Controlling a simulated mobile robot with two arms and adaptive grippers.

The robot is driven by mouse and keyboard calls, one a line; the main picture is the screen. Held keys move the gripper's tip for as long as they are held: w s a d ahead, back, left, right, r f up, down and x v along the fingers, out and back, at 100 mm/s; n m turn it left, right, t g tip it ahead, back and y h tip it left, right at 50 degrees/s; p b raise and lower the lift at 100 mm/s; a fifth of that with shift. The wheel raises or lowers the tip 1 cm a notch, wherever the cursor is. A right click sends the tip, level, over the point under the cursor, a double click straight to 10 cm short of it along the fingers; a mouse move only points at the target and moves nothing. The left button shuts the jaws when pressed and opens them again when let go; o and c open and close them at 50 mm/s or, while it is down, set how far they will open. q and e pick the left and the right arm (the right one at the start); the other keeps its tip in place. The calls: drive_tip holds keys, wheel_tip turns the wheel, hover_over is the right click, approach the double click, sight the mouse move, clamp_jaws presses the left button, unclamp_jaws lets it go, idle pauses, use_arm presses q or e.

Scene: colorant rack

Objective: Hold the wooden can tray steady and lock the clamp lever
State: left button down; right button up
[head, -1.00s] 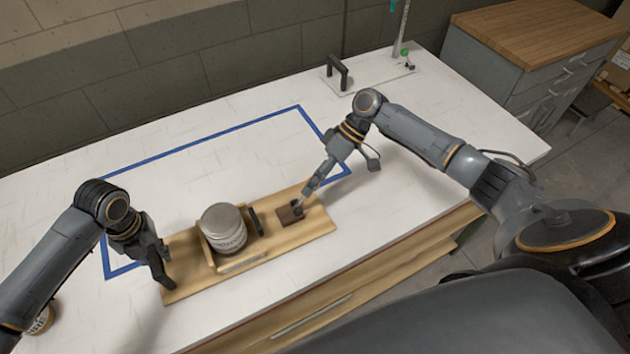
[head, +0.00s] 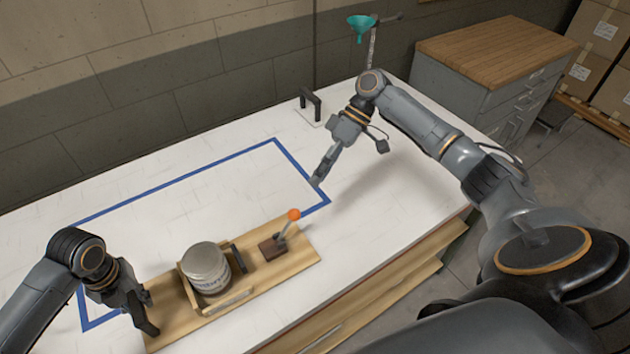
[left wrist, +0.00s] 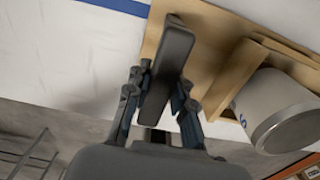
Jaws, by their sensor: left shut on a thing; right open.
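The wooden can tray (head: 298,258) lies on the white table, with a grey-lidded can (head: 206,270) between its wooden walls. My left gripper (head: 146,312) is shut on the dark handle at the tray's left end; the left wrist view shows this handle (left wrist: 168,72) between the fingers. The clamp lever (head: 283,231), with an orange knob (head: 293,214), rises from a brown block at the tray's right side and leans right. A dark clamp bar (head: 238,258) stands beside the can; contact is hard to tell. My right gripper (head: 318,181) is open and empty, above and beyond the lever, apart from it.
A black handle (head: 311,101) and a stand with a teal funnel (head: 361,26) are at the back. A grey cabinet (head: 480,85) stands at the back right.

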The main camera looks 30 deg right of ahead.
use_arm(q)
drive_tip(key=shift+d, duration=0.1)
drive_tip(key=c, duration=1.1)
unclamp_jaws()
drive_tip(key=shift+r, duration=0.1)
wheel_tip(320, 180, up, 12)
drive_tip(key=shift+f, duration=0.1)
